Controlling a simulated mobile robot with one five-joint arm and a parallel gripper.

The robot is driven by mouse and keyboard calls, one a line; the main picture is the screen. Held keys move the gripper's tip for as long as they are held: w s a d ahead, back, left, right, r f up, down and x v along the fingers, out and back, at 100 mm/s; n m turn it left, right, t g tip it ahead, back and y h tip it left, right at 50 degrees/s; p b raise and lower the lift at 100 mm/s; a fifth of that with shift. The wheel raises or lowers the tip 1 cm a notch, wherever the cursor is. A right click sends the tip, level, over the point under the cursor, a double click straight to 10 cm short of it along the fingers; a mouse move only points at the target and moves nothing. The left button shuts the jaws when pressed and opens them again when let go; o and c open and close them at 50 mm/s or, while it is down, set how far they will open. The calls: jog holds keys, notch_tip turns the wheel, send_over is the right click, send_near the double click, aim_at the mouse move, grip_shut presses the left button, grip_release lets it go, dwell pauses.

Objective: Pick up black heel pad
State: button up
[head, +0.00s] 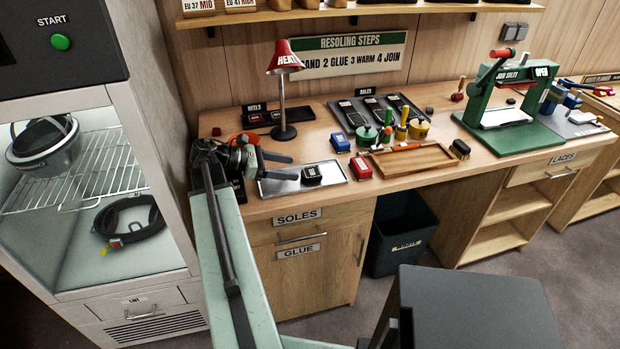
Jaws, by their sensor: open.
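A small black block with a pale mark (312,173), which may be the black heel pad, lies on the silver tray (345,178) at the left of the bench. A black tray labelled HEELS (238,124), behind it, holds small dark and red pieces too small to tell apart. My gripper (293,167) is open above the left part of the silver tray. Its two fingers point right, towards the black block, with a small gap between. Nothing shows between the fingers. My arm hides the tray's left end and part of the bench there.
A red lamp (285,58) stands behind the silver tray. A red box (361,168), a blue box (340,142), green and yellow pots and a wooden tray (418,160) are to the right. A green press (510,95) stands farther right. A white cabinet (158,130) flanks the bench's left.

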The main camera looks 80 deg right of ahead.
aim_at(315, 171)
jog(key=shift+b+x, duration=0.45)
jog(key=shift+x, duration=0.55)
jog(key=shift+s+f, duration=0.15)
jog(key=shift+s, duration=0.25)
jog(key=b+x, duration=0.1)
jog(key=x, duration=0.4)
jog(key=shift+s+b, duration=0.2)
jog(key=shift+b, duration=0.15)
jog(key=shift+r, duration=0.2)
jog(key=c, duration=1.1)
